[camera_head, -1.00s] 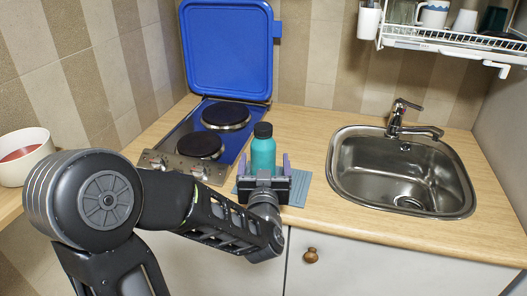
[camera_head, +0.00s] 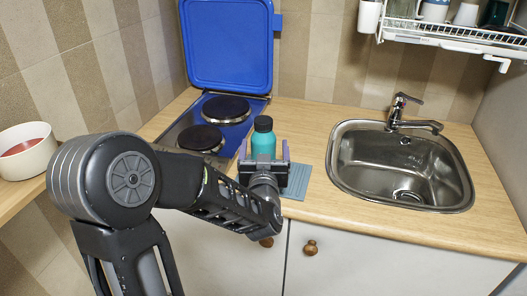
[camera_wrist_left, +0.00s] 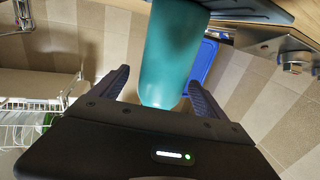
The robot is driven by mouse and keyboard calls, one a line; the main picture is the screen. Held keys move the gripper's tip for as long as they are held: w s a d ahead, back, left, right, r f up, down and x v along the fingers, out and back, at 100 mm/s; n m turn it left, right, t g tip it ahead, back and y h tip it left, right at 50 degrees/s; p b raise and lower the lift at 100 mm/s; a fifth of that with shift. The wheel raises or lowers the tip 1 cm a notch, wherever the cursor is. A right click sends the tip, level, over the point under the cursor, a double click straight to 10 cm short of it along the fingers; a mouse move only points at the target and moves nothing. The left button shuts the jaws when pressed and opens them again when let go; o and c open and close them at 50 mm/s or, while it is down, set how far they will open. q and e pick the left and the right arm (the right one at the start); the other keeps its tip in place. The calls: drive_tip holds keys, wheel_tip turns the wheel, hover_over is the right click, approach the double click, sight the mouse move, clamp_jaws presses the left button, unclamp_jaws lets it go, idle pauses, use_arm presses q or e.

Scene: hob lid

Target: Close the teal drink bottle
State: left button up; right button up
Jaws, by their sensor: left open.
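Whether the cap is fully screwed down I cannot tell. My left gripper (camera_head: 264,151) is open, with one finger on each side of the bottle. The gripper hides the bottle's lower part in the head view. In the left wrist view the teal body (camera_wrist_left: 175,50) shows between the spread fingers, and the cap is not visible there. My right gripper is not in view.
A blue-grey mat (camera_head: 298,182) lies by the bottle. The hob (camera_head: 225,110) with its blue lid (camera_head: 228,45) raised is at the left. A steel sink (camera_head: 400,165) with a tap (camera_head: 399,110) is at the right. A white bowl (camera_head: 27,152) stands far left.

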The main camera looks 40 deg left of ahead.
use_arm(q)
drive_tip(key=p+x, duration=0.1)
drive_tip(key=x, duration=0.3)
drive_tip(key=shift+w+a, duration=0.1)
drive_tip(key=shift+a, duration=0.15)
drive_tip(key=shift+c, duration=0.4)
clamp_jaws()
wheel_tip(320, 180, up, 10)
drive_tip(key=shift+r+p, duration=0.1)
drive_tip(key=shift+p, duration=0.2)
idle(0.9)
idle(0.4)
